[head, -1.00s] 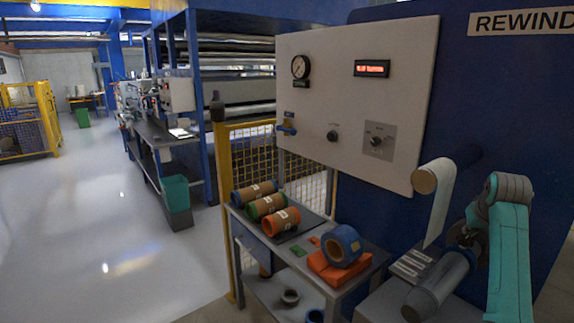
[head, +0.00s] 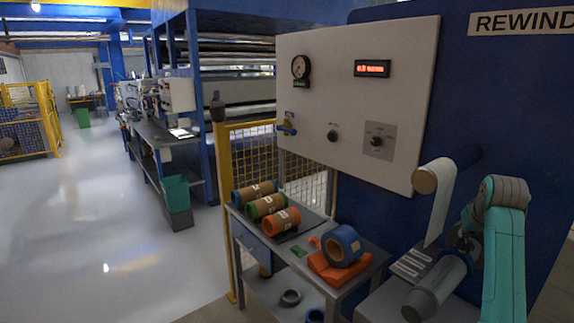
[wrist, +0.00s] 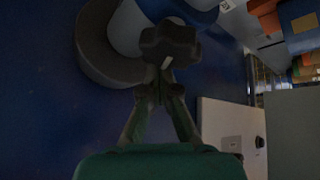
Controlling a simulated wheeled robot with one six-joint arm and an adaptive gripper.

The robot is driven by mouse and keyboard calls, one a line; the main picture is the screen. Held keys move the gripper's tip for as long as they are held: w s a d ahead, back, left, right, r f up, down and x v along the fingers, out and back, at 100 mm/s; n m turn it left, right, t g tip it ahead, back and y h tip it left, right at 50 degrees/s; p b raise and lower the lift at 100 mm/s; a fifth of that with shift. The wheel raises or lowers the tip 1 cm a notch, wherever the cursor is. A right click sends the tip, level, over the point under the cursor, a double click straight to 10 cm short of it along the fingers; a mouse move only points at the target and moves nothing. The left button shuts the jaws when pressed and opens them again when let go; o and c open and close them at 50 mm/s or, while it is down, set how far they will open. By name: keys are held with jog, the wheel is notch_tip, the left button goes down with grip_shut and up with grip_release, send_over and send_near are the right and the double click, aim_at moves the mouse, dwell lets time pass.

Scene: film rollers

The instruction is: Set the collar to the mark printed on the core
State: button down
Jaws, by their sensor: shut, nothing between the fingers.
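In the wrist view my gripper (wrist: 160,82) is shut and empty. Its fingertips are close to a black lobed knob (wrist: 170,42); I cannot tell whether they touch it. Behind the knob are a dark grey disc (wrist: 96,50) and a pale grey round part (wrist: 128,30). I cannot tell for sure which of these is the collar. In the head view a grey roller shaft (head: 437,286) sticks out from the blue machine, left of my teal arm. My gripper is hidden there. No printed mark is readable in either view.
A steel cart holds several brown cores with coloured ends (head: 266,206) and a blue roll (head: 342,245) on an orange block (head: 338,271). A pale film roller (head: 436,178) sits above the shaft. The control panel (head: 355,100) is behind. Open floor (head: 95,220) lies left.

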aim_at(464, 241)
jog(key=shift+s+a+f+g, duration=0.3)
jog(key=shift+s+a+f, duration=0.45)
jog(key=shift+s+f, duration=0.2)
dwell(0.3)
jog(key=shift+w+d, duration=0.45)
jog(key=shift+d, duration=0.1)
jog(key=shift+a+r, duration=0.15)
jog(key=shift+r, duration=0.4)
jog(key=s+a+r, duration=0.2)
jog(key=a+r, duration=0.1)
jog(key=r, duration=0.4)
jog(key=shift+s+r, duration=0.2)
jog(key=shift+s, duration=0.05)
